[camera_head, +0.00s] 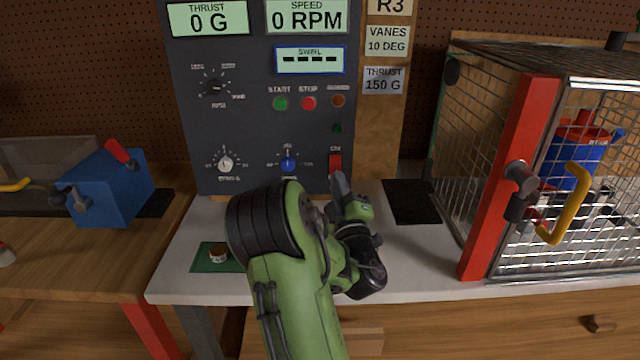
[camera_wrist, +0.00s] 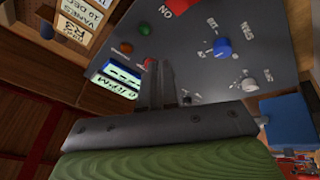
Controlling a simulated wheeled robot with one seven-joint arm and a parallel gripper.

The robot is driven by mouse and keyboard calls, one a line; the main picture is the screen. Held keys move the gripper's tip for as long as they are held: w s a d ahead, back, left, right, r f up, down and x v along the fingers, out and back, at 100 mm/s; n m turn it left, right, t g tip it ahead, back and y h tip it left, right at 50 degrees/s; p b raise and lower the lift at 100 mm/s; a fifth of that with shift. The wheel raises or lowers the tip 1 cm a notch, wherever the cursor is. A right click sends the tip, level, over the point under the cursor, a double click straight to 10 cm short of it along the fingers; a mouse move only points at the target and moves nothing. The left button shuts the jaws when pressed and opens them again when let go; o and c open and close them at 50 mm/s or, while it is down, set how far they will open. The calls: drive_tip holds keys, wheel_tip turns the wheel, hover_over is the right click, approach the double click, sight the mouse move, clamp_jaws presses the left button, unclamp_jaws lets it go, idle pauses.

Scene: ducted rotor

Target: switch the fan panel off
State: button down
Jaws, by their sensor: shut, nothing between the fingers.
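The dark grey fan panel (camera_head: 255,120) stands upright at the back of the white-topped bench. Its lit displays read 0 G, 0 RPM and dashes. A red switch (camera_head: 335,161) sits at the panel's lower right. In the wrist view the red switch (camera_wrist: 178,6) is at the top edge, partly cut off, with white letters that look like ON upside down. My gripper (camera_head: 341,182) is shut and empty, just below the switch and in front of the panel. In the wrist view its fingers (camera_wrist: 155,80) point at the panel. I cannot tell whether they touch it.
A green start button (camera_head: 280,103), a red stop button (camera_head: 308,103) and a blue knob (camera_head: 288,164) are close by on the panel. A wire cage (camera_head: 480,130) with a red post stands right. A blue box (camera_head: 112,186) stands left.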

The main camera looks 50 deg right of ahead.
drive_tip(key=shift+d, duration=0.1)
approach(333, 165)
drive_tip(key=shift+a+r+b+x, duration=0.1)
drive_tip(key=shift+r+x, duration=0.05)
drive_tip(key=shift+x, duration=0.65)
drive_tip(key=shift+a+r+b+x, duration=0.1)
drive_tip(key=shift+r+x, duration=0.05)
drive_tip(key=shift+x, duration=0.65)
drive_tip(key=shift+a+r+b+x, duration=0.1)
drive_tip(key=shift+r+x, duration=0.1)
drive_tip(key=shift+x, duration=0.6)
drive_tip(key=shift+d, duration=0.15)
drive_tip(key=shift+w+d+f, duration=0.15)
drive_tip(key=shift+w+d, duration=0.05)
drive_tip(key=shift+d, duration=0.05)
drive_tip(key=shift+w+d+f, duration=0.2)
drive_tip(key=shift+w+d, duration=0.05)
drive_tip(key=shift+d, duration=0.05)
idle(0.8)
drive_tip(key=shift+a, duration=0.1)
drive_tip(key=shift+s+a+r, duration=0.35)
drive_tip(key=shift+s+a, duration=0.15)
drive_tip(key=shift+a, duration=0.05)
drive_tip(key=shift+s+a+r, duration=0.55)
drive_tip(key=shift+s+a, duration=0.2)
drive_tip(key=shift+a, duration=0.1)
drive_tip(key=shift+s+a+r, duration=0.55)
drive_tip(key=shift+s+a, duration=0.2)
drive_tip(key=shift+a, duration=0.1)
